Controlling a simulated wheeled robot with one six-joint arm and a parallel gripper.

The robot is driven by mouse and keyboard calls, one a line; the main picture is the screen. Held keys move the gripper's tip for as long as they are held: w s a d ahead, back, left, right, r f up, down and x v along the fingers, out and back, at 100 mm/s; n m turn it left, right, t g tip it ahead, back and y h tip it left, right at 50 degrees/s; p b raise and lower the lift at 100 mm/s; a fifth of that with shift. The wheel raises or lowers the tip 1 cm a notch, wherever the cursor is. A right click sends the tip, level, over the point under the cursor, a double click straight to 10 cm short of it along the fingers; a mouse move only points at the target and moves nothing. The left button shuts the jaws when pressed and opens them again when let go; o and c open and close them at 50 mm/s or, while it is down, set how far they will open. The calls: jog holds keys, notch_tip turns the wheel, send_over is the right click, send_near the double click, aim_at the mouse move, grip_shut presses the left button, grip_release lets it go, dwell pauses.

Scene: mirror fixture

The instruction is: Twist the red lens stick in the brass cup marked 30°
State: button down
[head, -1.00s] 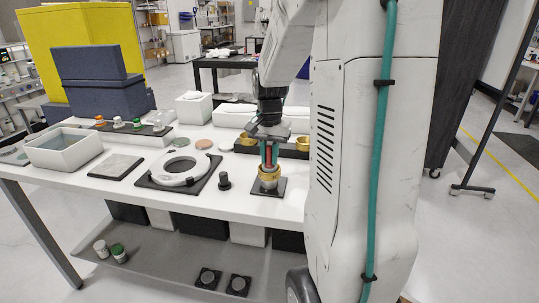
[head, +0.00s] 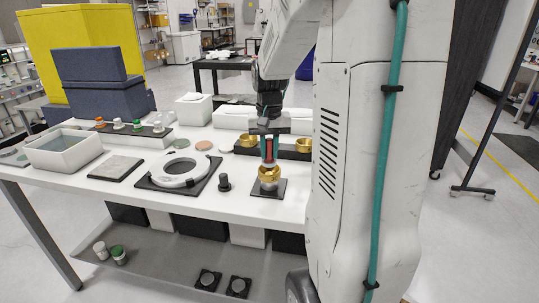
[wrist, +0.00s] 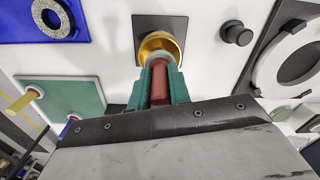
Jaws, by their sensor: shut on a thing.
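The red lens stick (head: 269,151) stands upright in the brass cup (head: 268,175), which sits on a dark square plate (head: 281,190) near the front of the white table. My gripper (head: 269,158) is above the cup with its green fingers shut on the stick. The wrist view shows the red stick (wrist: 160,82) between the two green fingers (wrist: 160,88), with the brass cup (wrist: 172,43) just beyond their tips. The stick's lower end is hidden in the cup. I cannot read any marking on the cup.
A black knob (head: 224,183) stands just left of the cup's plate. A white ring (head: 184,186) on a black plate lies farther left. Two more brass cups (head: 249,140) (head: 304,145) sit on a dark strip behind. My arm hides the table's right side.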

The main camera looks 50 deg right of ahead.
aim_at(269, 139)
jog(key=shift+r, duration=2.3)
jog(key=shift+f, duration=0.15)
jog(key=shift+a+f, duration=0.1)
jog(key=shift+f, duration=2.6)
jog(key=shift+f, duration=0.7)
jog(key=n, duration=0.4)
jog(key=shift+n, duration=0.4)
jog(key=m, duration=0.5)
jog(key=shift+m, duration=0.3)
jog(key=m, duration=0.3)
jog(key=shift+m, duration=0.4)
